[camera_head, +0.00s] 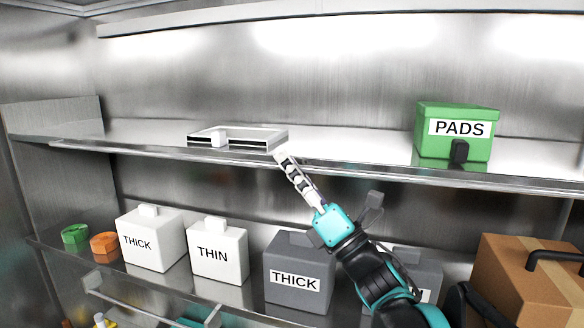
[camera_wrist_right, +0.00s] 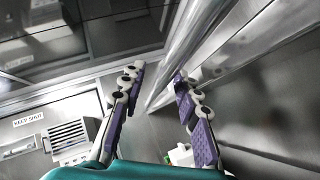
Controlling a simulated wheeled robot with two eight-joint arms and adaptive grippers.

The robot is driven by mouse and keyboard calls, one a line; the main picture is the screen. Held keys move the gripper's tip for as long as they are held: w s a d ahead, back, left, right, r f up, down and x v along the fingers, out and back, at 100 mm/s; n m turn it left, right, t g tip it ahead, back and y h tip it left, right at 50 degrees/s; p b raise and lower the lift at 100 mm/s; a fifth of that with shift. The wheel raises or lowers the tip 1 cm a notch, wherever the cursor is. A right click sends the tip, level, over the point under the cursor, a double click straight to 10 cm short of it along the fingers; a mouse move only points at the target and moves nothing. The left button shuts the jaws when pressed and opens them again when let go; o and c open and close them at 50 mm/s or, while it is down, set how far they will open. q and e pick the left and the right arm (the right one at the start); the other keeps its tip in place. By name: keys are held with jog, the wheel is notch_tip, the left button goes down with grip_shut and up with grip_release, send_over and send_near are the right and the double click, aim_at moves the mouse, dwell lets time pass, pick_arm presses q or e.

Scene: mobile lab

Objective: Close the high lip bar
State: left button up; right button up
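The upper shelf's metal front rail, apparently the high lip bar (camera_head: 350,167), runs across the head view; I cannot tell whether it is open or closed. My right gripper (camera_head: 281,155) reaches up from below, with its fingertips at or very near this rail, left of the middle. In the right wrist view the right gripper (camera_wrist_right: 158,76) has its purple-padded fingers spread apart. A shiny metal bar (camera_wrist_right: 190,52) passes between and beyond the fingertips; contact is not clear. My left gripper is not in view.
A flat white frame (camera_head: 270,134) lies on the upper shelf just behind the fingertips. A green PADS box (camera_head: 450,143) stands right. The lower shelf holds white boxes (camera_head: 167,246), grey boxes (camera_head: 285,259) and a brown carton (camera_head: 510,290). A rail (camera_head: 135,309) sticks out low left.

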jog(key=shift+w+a, duration=0.1)
grip_shut()
jog(key=shift+r+m+p, duration=0.1)
jog(key=shift+m+p, duration=0.2)
jog(key=shift+m, duration=0.1)
jog(key=shift+r+m+t+h+p, duration=0.25)
jog(key=shift+m+h+p, duration=0.3)
jog(key=shift+m, duration=0.05)
jog(key=shift+r+m+t+h+p, duration=0.2)
jog(key=shift+m+t+h+p, duration=0.05)
jog(key=shift+m+h+p, duration=0.3)
jog(key=shift+w+d+r+m+g+h+p, duration=0.25)
jog(key=shift+w+r+m+g+h+p, duration=0.4)
jog(key=shift+m+g+h+p, duration=1.4)
jog(key=shift+w+d+r+m+g+h+p, duration=0.3)
jog(key=shift+w+r+m+h+p, duration=0.5)
jog(key=shift+m+p, duration=2.55)
jog(key=shift+w+d+r+m+g+h+p, duration=0.15)
jog(key=shift+w+r+m+g+h+p, duration=0.3)
jog(key=shift+m+g+h+p, duration=1.65)
jog(key=shift+f+t+y+p, duration=0.1)
jog(key=shift+t+y+p, duration=0.4)
jog(key=shift+p, duration=0.5)
